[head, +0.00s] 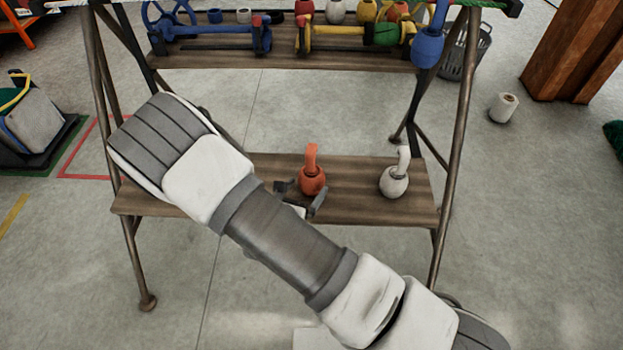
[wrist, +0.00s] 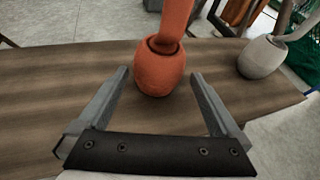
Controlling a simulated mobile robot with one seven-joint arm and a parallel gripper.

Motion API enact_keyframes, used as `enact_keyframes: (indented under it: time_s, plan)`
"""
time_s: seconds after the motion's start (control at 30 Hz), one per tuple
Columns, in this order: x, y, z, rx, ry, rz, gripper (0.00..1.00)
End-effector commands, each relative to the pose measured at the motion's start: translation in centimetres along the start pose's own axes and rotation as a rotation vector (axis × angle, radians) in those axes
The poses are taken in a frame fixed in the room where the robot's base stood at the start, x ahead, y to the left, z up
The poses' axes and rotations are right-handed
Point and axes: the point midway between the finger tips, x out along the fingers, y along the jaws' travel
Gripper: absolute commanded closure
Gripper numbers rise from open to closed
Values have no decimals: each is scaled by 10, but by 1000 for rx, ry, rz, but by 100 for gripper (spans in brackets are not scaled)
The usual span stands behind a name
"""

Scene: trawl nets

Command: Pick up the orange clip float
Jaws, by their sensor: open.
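The orange clip float (head: 312,181) stands upright on the lower wooden shelf (head: 350,205). It has a rounded body and a clip part rising from its top. In the wrist view the float (wrist: 160,72) is straight ahead, just beyond and between the fingertips. My gripper (wrist: 160,80) is open, with one finger on each side of the float's near side and nothing held. In the head view my gripper (head: 300,190) is low at the shelf by the float, partly hidden behind my arm.
A white clip float (head: 393,181) stands to the right on the same shelf; it also shows in the wrist view (wrist: 262,57). The upper shelf (head: 290,58) holds several coloured clamps and floats. Metal frame legs (head: 455,140) flank the shelves. The shelf between the two floats is clear.

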Motion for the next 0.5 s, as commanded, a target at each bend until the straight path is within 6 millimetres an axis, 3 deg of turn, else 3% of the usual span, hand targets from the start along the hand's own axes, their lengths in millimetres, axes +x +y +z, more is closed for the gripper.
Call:
enact_keyframes:
  time_s: [0.17, 0.5]
  plan:
    - [10, 0, -1, 0, 1, -1, 0]
    - [53, 2, -1, 0, 1, 0, 0]
